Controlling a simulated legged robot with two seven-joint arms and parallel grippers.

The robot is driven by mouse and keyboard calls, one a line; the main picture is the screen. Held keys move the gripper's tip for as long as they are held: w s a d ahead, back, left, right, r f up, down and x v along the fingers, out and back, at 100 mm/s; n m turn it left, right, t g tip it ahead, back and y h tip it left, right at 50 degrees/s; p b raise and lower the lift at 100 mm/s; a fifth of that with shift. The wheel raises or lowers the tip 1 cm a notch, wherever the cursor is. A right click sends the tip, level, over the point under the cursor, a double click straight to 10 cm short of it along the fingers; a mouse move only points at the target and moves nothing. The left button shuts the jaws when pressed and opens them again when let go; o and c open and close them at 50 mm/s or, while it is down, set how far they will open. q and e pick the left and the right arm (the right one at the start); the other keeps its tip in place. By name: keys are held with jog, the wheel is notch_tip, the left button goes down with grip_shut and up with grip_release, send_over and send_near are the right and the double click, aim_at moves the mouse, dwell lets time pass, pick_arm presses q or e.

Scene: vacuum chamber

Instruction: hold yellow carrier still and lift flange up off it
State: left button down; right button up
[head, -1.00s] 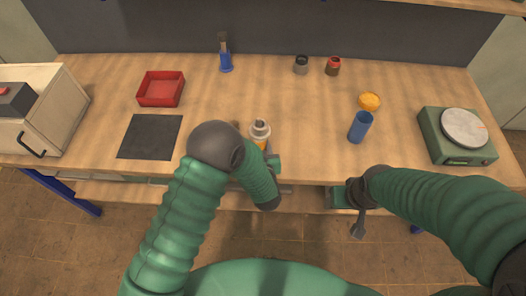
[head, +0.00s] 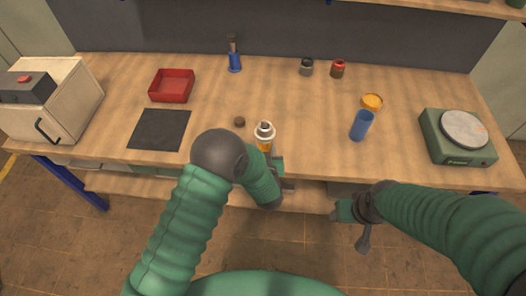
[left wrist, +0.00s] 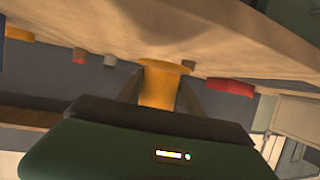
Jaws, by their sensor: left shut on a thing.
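The yellow carrier (head: 264,147) stands upright near the table's front edge, partly hidden by my left arm. The pale grey metal flange (head: 265,130) sits on top of it. My left gripper (head: 270,153) is shut on the carrier from the front. In the left wrist view, which is upside down, the carrier (left wrist: 160,88) is between the dark fingers (left wrist: 158,95), its wide foot at the tabletop; the flange is not clear there. My right gripper (head: 338,211) is in front of the table's edge, away from the flange, and its finger opening cannot be made out.
A small brown disc (head: 239,121) lies just left of the flange. A blue cylinder (head: 361,125) and an orange round piece (head: 372,101) stand to the right. A red tray (head: 172,86), dark mat (head: 160,130) and green scale (head: 458,150) are farther off. Tabletop behind the flange is clear.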

pick_arm(q)
jog(key=shift+w+d+f, duration=0.1)
jog(key=shift+w, duration=0.55)
jog(key=shift+b+x, duration=0.65)
jog(key=shift+x, duration=0.25)
jog(key=shift+w+d+f+b, duration=0.1)
jog(key=shift+w+b, duration=0.45)
jog(key=shift+w, duration=0.6)
jog(key=shift+b+x, duration=0.55)
jog(key=shift+x, duration=0.55)
jog(key=shift+w+d+f+b, duration=0.1)
jog(key=shift+w+f+b, duration=0.1)
jog(key=shift+w+b, duration=0.6)
jog(key=shift+w+d+f+b, duration=0.1)
jog(key=shift+w+f+b, duration=0.15)
jog(key=shift+w, duration=1.05)
jog(key=shift+w+d+f+b, duration=0.15)
jog(key=shift+w+b, duration=0.45)
jog(key=shift+w, duration=1)
jog(key=shift+f, duration=0.1)
